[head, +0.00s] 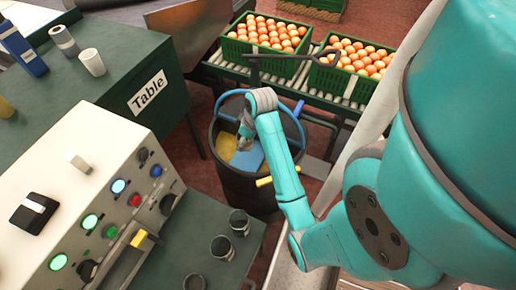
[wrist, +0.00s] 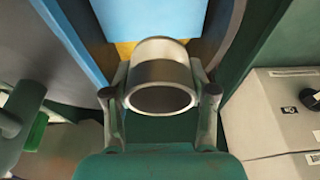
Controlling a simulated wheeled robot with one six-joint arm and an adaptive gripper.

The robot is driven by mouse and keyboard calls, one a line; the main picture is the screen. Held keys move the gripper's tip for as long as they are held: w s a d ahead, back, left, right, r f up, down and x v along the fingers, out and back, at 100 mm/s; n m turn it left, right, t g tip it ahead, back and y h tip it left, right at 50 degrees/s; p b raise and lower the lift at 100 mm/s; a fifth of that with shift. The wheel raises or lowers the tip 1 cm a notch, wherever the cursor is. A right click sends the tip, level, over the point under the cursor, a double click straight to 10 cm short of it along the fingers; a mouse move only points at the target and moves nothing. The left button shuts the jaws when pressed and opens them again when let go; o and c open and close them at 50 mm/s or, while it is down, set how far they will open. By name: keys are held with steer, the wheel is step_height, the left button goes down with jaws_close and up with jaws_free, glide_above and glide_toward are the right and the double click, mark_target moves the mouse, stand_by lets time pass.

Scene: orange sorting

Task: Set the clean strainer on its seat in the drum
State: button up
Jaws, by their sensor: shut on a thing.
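The dark drum (head: 243,185) stands in the middle of the head view, with a blue ring around its mouth and yellow matter inside. A blue panel (head: 247,158) lies across part of the opening; it also shows in the wrist view (wrist: 148,18). My gripper (head: 245,132) is at the drum's mouth, over the panel. In the wrist view my gripper (wrist: 160,88) is shut on a pale grey, open-ended cylinder with a darker band, the strainer (wrist: 160,72), with a finger on either side. The seat is not clearly visible, and I cannot tell whether the strainer touches anything below.
Dark cups (head: 222,247) stand on a low green shelf by the control box (head: 75,190). The green table (head: 110,65) is at left. Crates of oranges (head: 268,35) sit on a roller conveyor (head: 345,100) behind the drum. A black hooked rod (head: 285,55) rises above the drum.

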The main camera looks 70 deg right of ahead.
steer(key=shift+s+d+f, duration=0.1)
steer(key=shift+d+f, duration=0.1)
steer(key=shift+f, duration=0.1)
glide_above(246, 157)
steer(key=f, duration=0.3)
steer(key=s+f, duration=0.1)
steer(key=f, duration=0.1)
steer(key=shift+s+x, duration=0.25)
steer(key=shift+x, duration=0.8)
steer(key=shift+s+x, duration=0.25)
steer(key=shift+x, duration=0.85)
steer(key=shift+a+f, duration=0.15)
steer(key=shift+f, duration=0.05)
steer(key=o, duration=1.2)
steer(key=shift+f, duration=0.1)
steer(key=v, duration=1.2)
